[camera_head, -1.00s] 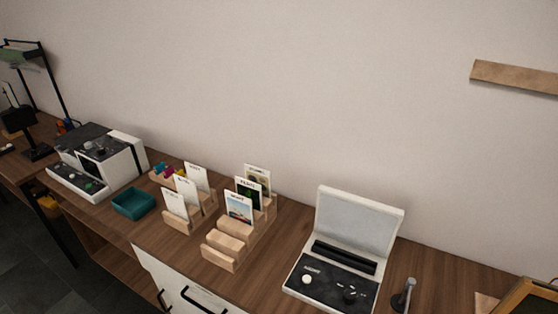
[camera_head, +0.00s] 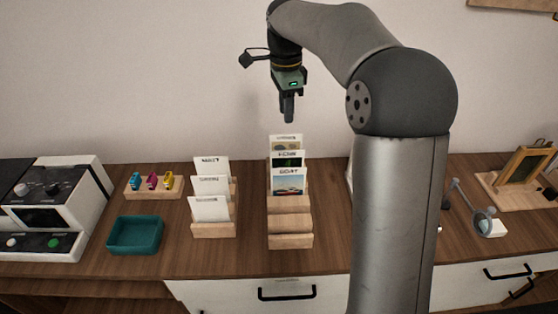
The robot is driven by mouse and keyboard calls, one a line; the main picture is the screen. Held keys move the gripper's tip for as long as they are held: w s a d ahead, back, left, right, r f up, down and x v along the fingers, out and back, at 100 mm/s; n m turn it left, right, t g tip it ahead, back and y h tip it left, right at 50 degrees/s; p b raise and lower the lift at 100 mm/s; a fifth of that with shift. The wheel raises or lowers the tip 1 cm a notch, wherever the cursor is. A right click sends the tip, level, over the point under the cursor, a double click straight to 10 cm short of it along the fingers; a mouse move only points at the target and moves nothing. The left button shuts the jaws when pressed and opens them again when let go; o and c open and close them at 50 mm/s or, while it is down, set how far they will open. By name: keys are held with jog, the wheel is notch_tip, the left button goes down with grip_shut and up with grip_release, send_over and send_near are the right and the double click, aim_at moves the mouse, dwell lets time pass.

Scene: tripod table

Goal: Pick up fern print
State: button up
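The fern print (camera_head: 288,160) appears to be the dark green card in the middle of three cards on the stepped wooden rack (camera_head: 291,240). Its white label is too small to read surely. A card with a blue and red picture (camera_head: 289,183) stands in front of it and hides its lower part. A pale card (camera_head: 286,140) stands behind it. My gripper (camera_head: 287,118) points down above the rack, apart from the cards. Its fingers show edge-on as one dark shape, so their opening cannot be told. I see nothing held.
To the left, a smaller wooden stand (camera_head: 214,229) holds three white cards. A teal tray (camera_head: 135,235), a wooden block with coloured pieces (camera_head: 153,187) and a white machine (camera_head: 48,215) are farther left. My arm hides the area right of the rack.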

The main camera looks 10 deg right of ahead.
jog(key=w+m, duration=0.1)
jog(key=w, duration=0.1)
jog(key=m, duration=0.1)
send_over(288, 153)
jog(key=f, duration=1.2)
jog(key=shift+w+a+p, duration=0.15)
jog(key=shift+a+p, duration=0.15)
jog(key=shift+p, duration=0.05)
jog(key=shift+d+f+p, duration=0.15)
jog(key=shift+f+p, duration=0.2)
jog(key=shift+f, duration=0.95)
jog(key=shift+d+f+p, duration=0.1)
jog(key=shift+f+p, duration=0.2)
jog(key=shift+f, duration=0.95)
grip_shut()
